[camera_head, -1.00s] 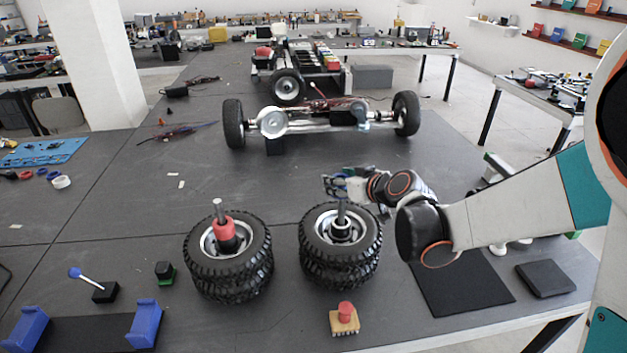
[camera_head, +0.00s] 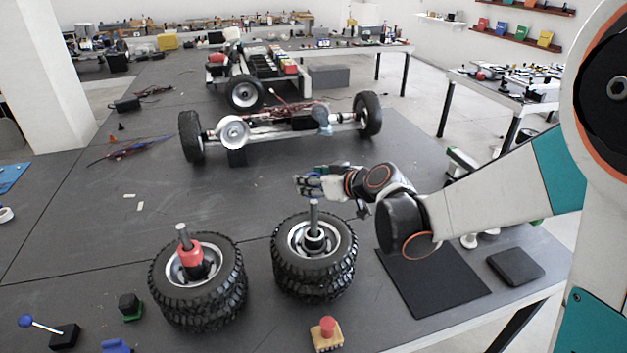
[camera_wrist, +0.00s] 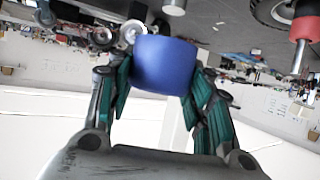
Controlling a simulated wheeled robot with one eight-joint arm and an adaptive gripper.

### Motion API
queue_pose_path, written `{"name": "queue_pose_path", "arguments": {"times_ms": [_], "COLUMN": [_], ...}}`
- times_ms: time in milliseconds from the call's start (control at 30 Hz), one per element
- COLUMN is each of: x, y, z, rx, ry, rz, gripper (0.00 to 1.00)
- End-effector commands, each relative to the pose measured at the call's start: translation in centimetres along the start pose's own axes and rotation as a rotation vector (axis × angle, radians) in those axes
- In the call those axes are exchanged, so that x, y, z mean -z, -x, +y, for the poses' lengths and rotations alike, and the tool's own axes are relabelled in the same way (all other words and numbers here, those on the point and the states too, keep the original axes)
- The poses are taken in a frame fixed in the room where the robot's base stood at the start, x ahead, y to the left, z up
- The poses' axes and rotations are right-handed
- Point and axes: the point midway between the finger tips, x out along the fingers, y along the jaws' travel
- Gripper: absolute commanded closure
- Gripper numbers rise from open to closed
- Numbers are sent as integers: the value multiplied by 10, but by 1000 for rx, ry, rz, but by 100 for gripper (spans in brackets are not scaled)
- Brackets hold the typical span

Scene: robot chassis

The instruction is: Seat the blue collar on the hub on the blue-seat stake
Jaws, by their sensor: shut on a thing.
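My gripper (camera_head: 310,186) is shut on the blue collar (camera_wrist: 165,64), which sits between the two green-padded fingers in the wrist view. In the head view the collar is mostly hidden by the fingers. The gripper is just above the upright metal stake (camera_head: 314,212) that rises from the hub (camera_head: 313,240) of the right tyre stack (camera_head: 335,268). A post end (camera_wrist: 174,6) shows just beyond the collar in the wrist view, apart from it. I cannot tell how exactly the two line up.
A red collar (camera_head: 194,263) sits around the stake of the left tyre stack (camera_head: 215,300). A red-topped block (camera_head: 327,332), a black-and-green block (camera_head: 129,305) and a blue-knobbed lever (camera_head: 40,326) stand in front. An axle with wheels (camera_head: 285,122) lies behind. A black mat (camera_head: 435,280) is at right.

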Motion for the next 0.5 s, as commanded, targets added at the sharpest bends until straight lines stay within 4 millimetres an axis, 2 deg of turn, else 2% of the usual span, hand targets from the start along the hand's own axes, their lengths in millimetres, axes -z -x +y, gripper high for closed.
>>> {"name": "queue_pose_path", "arguments": {"times_ms": [500], "x": [-44], "y": [-21], "z": [0], "rx": [0], "ry": [0], "rz": [0], "gripper": [78]}}
